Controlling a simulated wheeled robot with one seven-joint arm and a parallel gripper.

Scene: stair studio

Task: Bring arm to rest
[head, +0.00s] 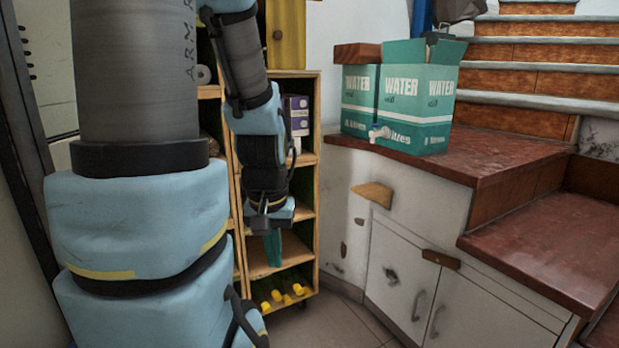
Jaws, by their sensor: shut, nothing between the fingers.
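My arm hangs down in front of a wooden shelf unit, with its covered links in light blue and grey at the left of the head view. My gripper (273,249) points downward at the arm's end, in front of the lower shelves. Its teal fingers are together with nothing held between them. The large column and blue joints at the left are mine and hide part of the shelf and wall.
The wooden shelf unit (308,222) holds boxes and yellow-capped items (283,297). At right, teal water boxes (415,98) stand on a red-topped counter (430,164) above white cabinets (392,275). Stairs (545,78) rise behind. Some tiled floor (335,322) is clear.

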